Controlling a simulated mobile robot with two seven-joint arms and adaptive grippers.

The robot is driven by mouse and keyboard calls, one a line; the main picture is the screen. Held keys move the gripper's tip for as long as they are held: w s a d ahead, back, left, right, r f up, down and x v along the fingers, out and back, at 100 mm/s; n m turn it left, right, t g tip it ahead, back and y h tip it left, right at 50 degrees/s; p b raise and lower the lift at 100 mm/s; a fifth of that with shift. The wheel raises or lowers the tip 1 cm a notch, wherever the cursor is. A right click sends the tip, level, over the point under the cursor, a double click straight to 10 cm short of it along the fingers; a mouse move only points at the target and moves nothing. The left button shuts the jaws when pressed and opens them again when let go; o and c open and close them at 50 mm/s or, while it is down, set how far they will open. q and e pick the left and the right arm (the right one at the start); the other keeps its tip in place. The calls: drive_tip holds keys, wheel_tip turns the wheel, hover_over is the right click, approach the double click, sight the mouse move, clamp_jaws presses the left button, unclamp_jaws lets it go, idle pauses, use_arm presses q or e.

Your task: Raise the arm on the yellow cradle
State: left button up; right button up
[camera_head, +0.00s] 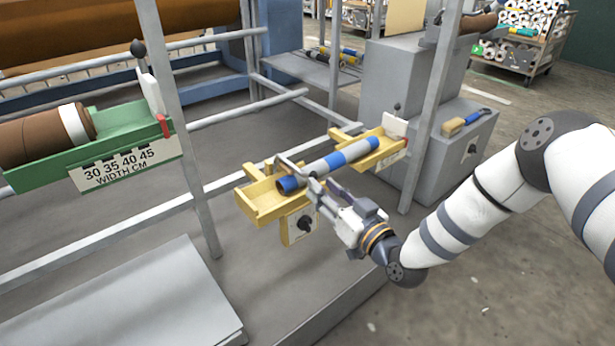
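The yellow cradle (262,203) is mounted on the frame in the middle of the view. A blue and white striped roll (335,162) lies along it. At the cradle's right end are a white plate (394,126) and a small black knob (397,107), probably parts of its arm. A yellow box with a black dial (304,223) hangs below the cradle. My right gripper (308,174) is at the roll's left half, with its fingers apart. They overlap the roll in the picture, and I cannot tell whether they touch it. My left gripper is not in view.
A green cradle (130,132) with a brown roll, a width scale and a black-knobbed lever stands at left. Grey upright posts (180,120) and rails surround the cradles. A grey cabinet (460,150) with a brush on top is at right. A metal plate (130,305) lies at lower left.

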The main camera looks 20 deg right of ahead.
sight(308, 175)
drive_tip(key=b+x, duration=0.1)
drive_tip(key=x, duration=0.5)
drive_tip(key=shift+w+a+f, duration=0.15)
drive_tip(key=shift+w, duration=0.25)
clamp_jaws()
